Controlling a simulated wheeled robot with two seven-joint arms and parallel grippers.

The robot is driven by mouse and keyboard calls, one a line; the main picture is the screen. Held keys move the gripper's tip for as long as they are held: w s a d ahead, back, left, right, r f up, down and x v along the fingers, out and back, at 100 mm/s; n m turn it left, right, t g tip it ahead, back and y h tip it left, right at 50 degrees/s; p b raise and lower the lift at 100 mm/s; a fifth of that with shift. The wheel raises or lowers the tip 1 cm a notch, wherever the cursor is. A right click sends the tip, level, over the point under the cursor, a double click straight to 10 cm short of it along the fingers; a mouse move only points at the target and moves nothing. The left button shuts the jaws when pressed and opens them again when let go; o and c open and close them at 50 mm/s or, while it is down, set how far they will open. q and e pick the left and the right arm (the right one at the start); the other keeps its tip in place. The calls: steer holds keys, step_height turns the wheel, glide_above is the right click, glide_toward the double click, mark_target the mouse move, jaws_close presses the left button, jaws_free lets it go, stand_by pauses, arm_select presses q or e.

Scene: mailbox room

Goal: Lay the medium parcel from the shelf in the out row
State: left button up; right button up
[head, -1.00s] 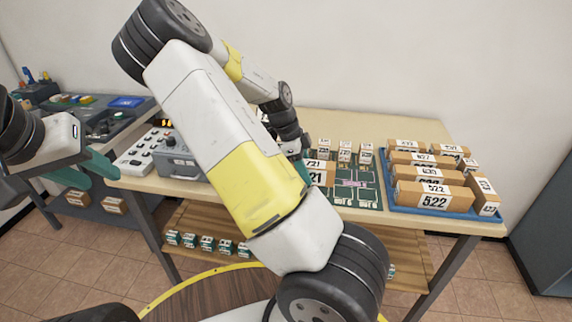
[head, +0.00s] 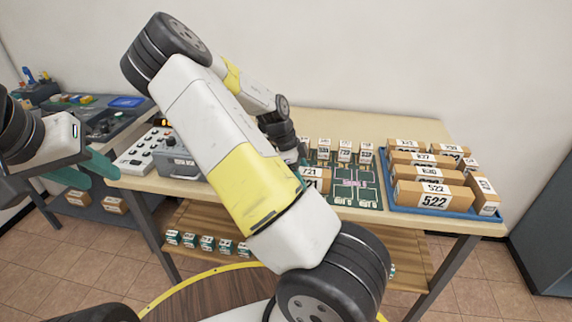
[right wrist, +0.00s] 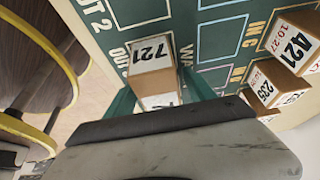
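My right gripper (right wrist: 160,97) is shut on a brown parcel with a white label reading 721 (right wrist: 153,62), one green finger on each side of it. The parcel is over the out end of the green mat (right wrist: 215,75), by the OUT 1 lettering. I cannot tell whether it touches the mat. In the head view the parcel (head: 316,183) shows at the mat's left edge, partly hidden by my right arm. My left gripper (head: 101,165) hangs far left, away from the parcels; its opening is unclear.
Small labelled parcels (head: 345,151) stand along the mat's back. A blue tray (head: 404,207) of larger parcels is to the right. A grey device (head: 178,163) stands left of my right arm. Small boxes (head: 207,243) sit on the lower shelf. The table's back right is clear.

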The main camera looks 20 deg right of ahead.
steer(key=v, duration=1.2)
steer(key=shift+s+a+y, duration=0.1)
steer(key=shift+s+y, duration=0.2)
steer(key=shift+s, duration=0.05)
steer(key=s+a+r+n+t+y, duration=0.2)
steer(key=s+a+r+n+t, duration=0.2)
steer(key=n, duration=0.8)
steer(key=s+a+r+n+t+y, duration=0.3)
steer(key=s+a+r+n, duration=0.5)
steer(key=s+r+n, duration=0.4)
steer(key=s+r+t, duration=0.1)
steer(key=s, duration=0.2)
steer(key=shift+s+a+r+n+t, duration=0.2)
steer(key=shift+s+a+n+t, duration=0.1)
steer(key=shift+a+n, duration=0.1)
